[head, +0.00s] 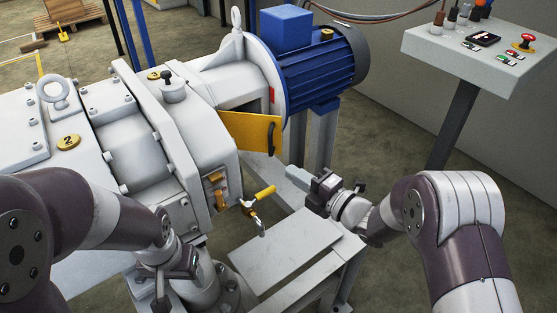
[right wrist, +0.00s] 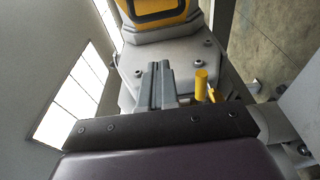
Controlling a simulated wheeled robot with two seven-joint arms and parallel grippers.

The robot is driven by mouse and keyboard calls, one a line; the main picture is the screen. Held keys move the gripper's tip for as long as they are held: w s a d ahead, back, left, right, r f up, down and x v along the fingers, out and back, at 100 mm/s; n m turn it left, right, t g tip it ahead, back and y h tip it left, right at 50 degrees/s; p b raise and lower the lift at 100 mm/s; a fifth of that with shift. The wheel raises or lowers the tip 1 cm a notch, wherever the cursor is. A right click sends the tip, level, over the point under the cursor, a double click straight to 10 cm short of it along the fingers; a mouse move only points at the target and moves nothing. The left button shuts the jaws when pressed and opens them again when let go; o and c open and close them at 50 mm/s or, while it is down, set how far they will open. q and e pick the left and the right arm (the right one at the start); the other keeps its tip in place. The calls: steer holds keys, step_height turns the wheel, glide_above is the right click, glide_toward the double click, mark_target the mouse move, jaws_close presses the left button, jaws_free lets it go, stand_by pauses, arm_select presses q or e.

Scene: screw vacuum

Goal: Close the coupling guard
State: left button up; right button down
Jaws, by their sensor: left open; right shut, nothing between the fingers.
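The coupling guard (head: 250,132) is a yellow plate with a black handle (head: 271,138) at its right end. It stands out from the machine between the grey housing and the blue motor.
A yellow-handled valve (head: 258,198) stands between my grippers, below the guard; its yellow handle (right wrist: 202,85) is right of my fingers in the wrist view. The blue motor (head: 312,65) is behind the guard. A control panel (head: 478,50) stands at upper right.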

arm_select(q)
step_height(320, 180, down, 3)
steer(key=shift+r+b, duration=0.1)
steer(key=shift+b, duration=1.05)
arm_select(e)
steer(key=w+a, duration=0.4)
steer(key=w, duration=0.4)
steer(key=shift+f, duration=0.1)
